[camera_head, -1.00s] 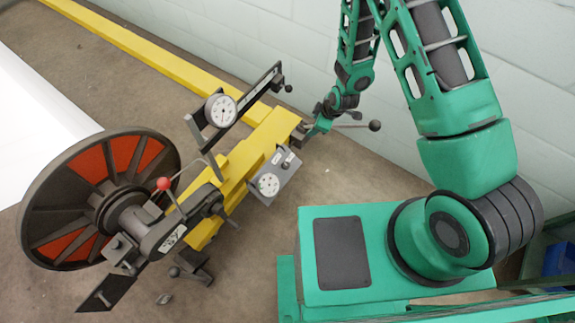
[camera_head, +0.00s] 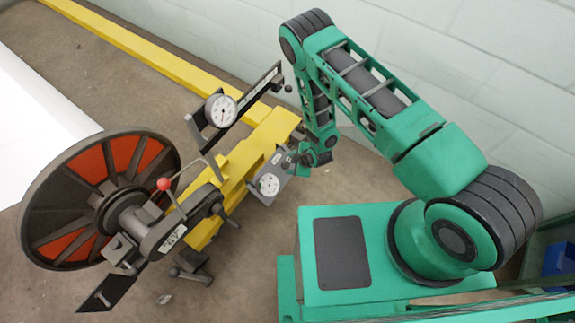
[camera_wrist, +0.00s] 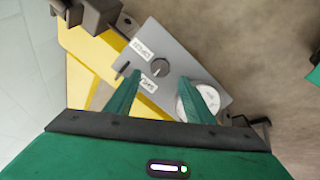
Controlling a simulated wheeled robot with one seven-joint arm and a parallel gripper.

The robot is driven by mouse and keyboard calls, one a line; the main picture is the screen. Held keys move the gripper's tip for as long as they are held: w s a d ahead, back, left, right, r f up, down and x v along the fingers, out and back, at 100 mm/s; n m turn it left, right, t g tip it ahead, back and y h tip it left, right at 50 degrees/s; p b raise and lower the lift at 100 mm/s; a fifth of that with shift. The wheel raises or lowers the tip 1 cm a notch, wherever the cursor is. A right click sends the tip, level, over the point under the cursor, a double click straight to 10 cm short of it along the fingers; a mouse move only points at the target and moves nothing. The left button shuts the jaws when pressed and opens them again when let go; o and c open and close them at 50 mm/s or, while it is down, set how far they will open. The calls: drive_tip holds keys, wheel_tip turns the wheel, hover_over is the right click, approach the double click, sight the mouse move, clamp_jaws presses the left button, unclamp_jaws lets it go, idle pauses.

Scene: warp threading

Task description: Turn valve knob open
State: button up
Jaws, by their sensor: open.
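A grey panel (camera_wrist: 192,68) carries a small round dark knob (camera_wrist: 160,68) with a light line across its face, two white labels beside it, and a white dial gauge (camera_wrist: 190,103). In the head view the panel (camera_head: 258,172) is mounted on the side of the yellow beam, with its gauge (camera_head: 268,184) visible and the knob hidden behind my gripper. My gripper (camera_wrist: 172,82) is open and empty. In the wrist view its green fingers lie left and right of the knob, apart from it; their depth to the panel is unclear.
The yellow beam (camera_head: 271,130) carries a black bracket with another dial gauge (camera_head: 221,110) and a large dark wheel (camera_head: 70,215) with orange sectors. A red-tipped lever (camera_head: 164,184) rises near the wheel. A pale wall stands behind; open floor lies right of the panel.

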sight(286, 166)
drive_tip(key=x, duration=0.5)
drive_tip(key=shift+w+a+f, duration=0.1)
drive_tip(key=shift+f, duration=0.25)
drive_tip(key=c, duration=1)
drive_tip(key=shift+c, duration=0.2)
